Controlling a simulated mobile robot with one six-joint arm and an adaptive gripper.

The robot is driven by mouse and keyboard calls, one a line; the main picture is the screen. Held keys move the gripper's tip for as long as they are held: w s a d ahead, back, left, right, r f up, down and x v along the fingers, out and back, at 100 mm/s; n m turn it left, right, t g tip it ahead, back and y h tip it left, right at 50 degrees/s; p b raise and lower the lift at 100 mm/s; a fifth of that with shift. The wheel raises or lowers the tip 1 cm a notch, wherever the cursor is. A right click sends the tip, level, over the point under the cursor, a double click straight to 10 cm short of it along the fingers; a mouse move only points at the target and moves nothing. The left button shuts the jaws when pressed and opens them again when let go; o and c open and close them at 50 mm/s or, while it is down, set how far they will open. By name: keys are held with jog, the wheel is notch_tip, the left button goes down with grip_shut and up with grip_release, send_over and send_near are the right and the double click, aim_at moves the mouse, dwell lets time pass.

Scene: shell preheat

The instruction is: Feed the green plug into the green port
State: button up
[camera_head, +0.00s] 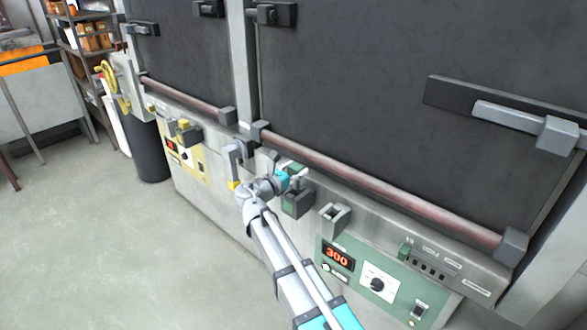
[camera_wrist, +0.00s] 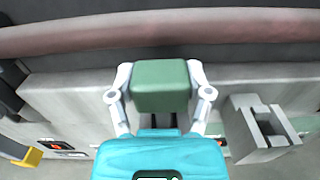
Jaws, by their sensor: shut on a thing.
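The green plug (camera_wrist: 161,86) is a blocky green piece between the two pale fingers of my gripper (camera_head: 292,170) in the wrist view. My gripper is shut on it, in front of the oven's lower ledge. In the head view the plug is mostly hidden by my gripper. A dark grey-green box (camera_head: 297,204) on the oven front, just below my gripper, looks like the green port. I cannot tell whether plug and box touch.
An empty slotted grey holder (camera_head: 335,216) stands right of my gripper; it also shows in the wrist view (camera_wrist: 260,130). The green control panel (camera_head: 365,283) reads 300. A long reddish bar (camera_head: 380,187) runs above. A yellow panel (camera_head: 187,158) is at left.

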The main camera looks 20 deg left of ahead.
aim_at(294, 184)
jog(key=shift+f+b, duration=2.45)
jog(key=shift+f, duration=0.15)
jog(key=shift+f, duration=0.1)
jog(key=o, duration=1.2)
jog(key=v, duration=1.2)
